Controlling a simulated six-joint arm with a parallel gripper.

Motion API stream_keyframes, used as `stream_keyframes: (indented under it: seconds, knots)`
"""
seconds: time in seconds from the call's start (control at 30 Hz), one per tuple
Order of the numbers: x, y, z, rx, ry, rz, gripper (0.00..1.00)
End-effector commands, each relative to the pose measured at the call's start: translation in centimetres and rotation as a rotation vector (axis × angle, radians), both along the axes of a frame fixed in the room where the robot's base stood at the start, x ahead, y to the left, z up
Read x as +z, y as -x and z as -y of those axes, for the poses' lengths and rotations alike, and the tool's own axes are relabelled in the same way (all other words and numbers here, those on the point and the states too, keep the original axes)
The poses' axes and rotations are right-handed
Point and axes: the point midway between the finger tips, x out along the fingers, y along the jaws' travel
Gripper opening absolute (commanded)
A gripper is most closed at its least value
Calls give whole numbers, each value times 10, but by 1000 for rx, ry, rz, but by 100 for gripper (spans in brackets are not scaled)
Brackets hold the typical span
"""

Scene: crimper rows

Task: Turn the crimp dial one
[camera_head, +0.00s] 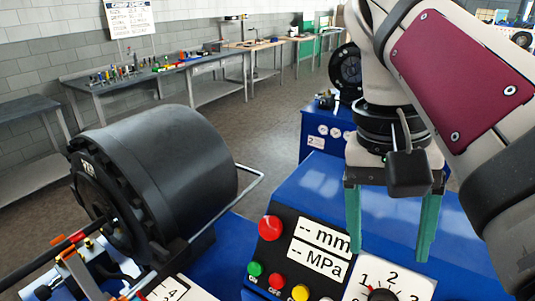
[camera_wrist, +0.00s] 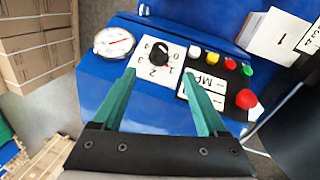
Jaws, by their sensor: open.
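The crimp dial (camera_wrist: 159,54) is a black knob on a white plate marked with numbers, set in the blue machine's panel. In the head view only the top of the dial (camera_head: 381,295) shows at the bottom edge, with 1, 2 and 3 readable around it. My gripper (camera_head: 389,240) has two green fingers, spread apart and empty, above the panel by the dial. In the wrist view my gripper (camera_wrist: 163,100) has its fingers either side of the space in front of the dial, apart from it.
Beside the dial are a white label (camera_head: 319,247) reading mm and MPa, a large red button (camera_head: 270,228), and small green, red and yellow buttons. A round gauge (camera_wrist: 114,42) is on its other side. A black crimper head (camera_head: 165,170) stands left. Cardboard boxes (camera_wrist: 36,50) are stacked nearby.

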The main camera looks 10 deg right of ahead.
Motion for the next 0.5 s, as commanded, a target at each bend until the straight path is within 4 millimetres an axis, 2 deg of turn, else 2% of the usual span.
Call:
stream_keyframes:
  seconds: [0.1,0.3,0.5]
  knots:
    - [-36,6,5,-3,-1,-6,76]
    - [-93,12,15,-5,-2,-8,76]
    - [-124,14,20,-2,-1,-5,76]
